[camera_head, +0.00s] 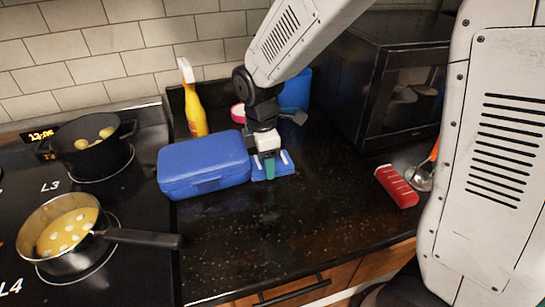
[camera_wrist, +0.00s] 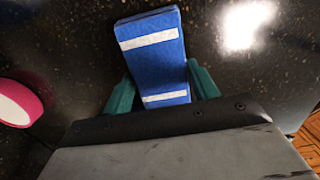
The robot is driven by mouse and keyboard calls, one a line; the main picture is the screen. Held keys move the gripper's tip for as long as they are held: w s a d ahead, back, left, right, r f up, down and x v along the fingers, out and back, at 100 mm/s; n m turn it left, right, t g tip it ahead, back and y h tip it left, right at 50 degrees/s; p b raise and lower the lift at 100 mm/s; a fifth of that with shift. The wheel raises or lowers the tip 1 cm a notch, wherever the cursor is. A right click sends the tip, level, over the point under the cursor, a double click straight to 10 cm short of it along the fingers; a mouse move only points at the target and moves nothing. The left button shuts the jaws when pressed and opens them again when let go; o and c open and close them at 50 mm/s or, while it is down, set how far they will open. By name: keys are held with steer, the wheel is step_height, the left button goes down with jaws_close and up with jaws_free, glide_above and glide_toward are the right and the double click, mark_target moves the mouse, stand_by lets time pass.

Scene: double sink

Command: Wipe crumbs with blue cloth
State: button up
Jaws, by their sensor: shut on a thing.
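The blue cloth (camera_head: 284,171) with white stripes lies on or just above the dark counter, right of the blue box. My gripper (camera_head: 270,166) reaches down from above, its green fingers shut on the cloth. In the wrist view the folded cloth (camera_wrist: 150,52) sits between the two fingers of my gripper (camera_wrist: 161,76) and sticks out beyond them. Small light specks show on the counter (camera_head: 285,225) in front of the cloth; I cannot tell crumbs from the stone's own pattern.
The closed blue box (camera_head: 205,165) stands close left of my gripper. A yellow spray bottle (camera_head: 193,102) and a pink-and-white round item (camera_head: 238,113) are behind. A microwave (camera_head: 385,85) and a red item (camera_head: 397,186) are right. Pots (camera_head: 68,250) sit on the stove. The front counter is clear.

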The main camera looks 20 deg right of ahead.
mark_target(282, 163)
steer(key=shift+d+r, duration=0.1)
steer(key=shift+d, duration=1.65)
steer(key=shift+d+f, duration=0.2)
steer(key=shift+d, duration=1.8)
steer(key=shift+s+r, duration=0.1)
steer(key=shift+s, duration=0.9)
steer(key=shift+a, duration=2.05)
steer(key=shift+a+f, duration=0.2)
steer(key=shift+a, duration=1.6)
steer(key=shift+r, duration=0.1)
